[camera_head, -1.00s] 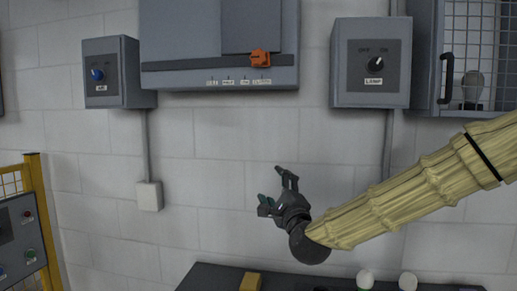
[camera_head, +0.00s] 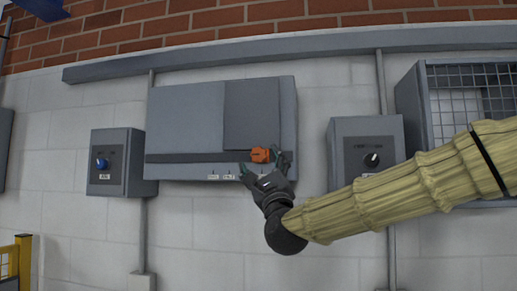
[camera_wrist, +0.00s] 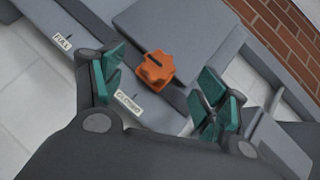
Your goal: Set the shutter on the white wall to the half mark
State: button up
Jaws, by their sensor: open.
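The shutter (camera_head: 252,115) is a grey panel on a grey box on the white wall. Its orange knob (camera_head: 260,154) sits towards the right end of a dark horizontal slot, and shows in the wrist view (camera_wrist: 155,68) near the CLOSED label (camera_wrist: 128,103). The FULL label (camera_wrist: 62,41) is at the upper left there. The HALF label is too small to read now. My gripper (camera_head: 266,167) is open just below the knob. In the wrist view its green-padded fingers (camera_wrist: 158,88) stand on either side of the knob, with gaps visible.
A box with a blue dial (camera_head: 102,163) is left of the shutter box. A box with a black LAMP dial (camera_head: 372,159) is to the right, close to my arm. A mesh-fronted cabinet (camera_head: 410,105) stands at far right. The wall below the shutter box is clear.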

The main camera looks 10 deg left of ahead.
aim_at(256, 156)
jog(key=shift+p+x, duration=1)
jog(key=shift+x, duration=1.5)
jog(key=c, duration=1.4)
jog(key=shift+a+f+b, duration=0.2)
jog(key=shift+a+b, duration=0.2)
jog(key=shift+b, duration=0.2)
jog(key=a+b, duration=0.1)
jog(key=a, duration=0.2)
jog(key=a+b, duration=0.2)
jog(key=a, duration=0.1)
jog(key=a+b, duration=0.1)
jog(key=a, duration=0.2)
jog(key=shift+a+r, duration=0.15)
jog(key=shift+r, duration=0.1)
jog(key=shift+d, duration=0.2)
jog(key=o, duration=1.4)
jog(key=shift+a, duration=0.1)
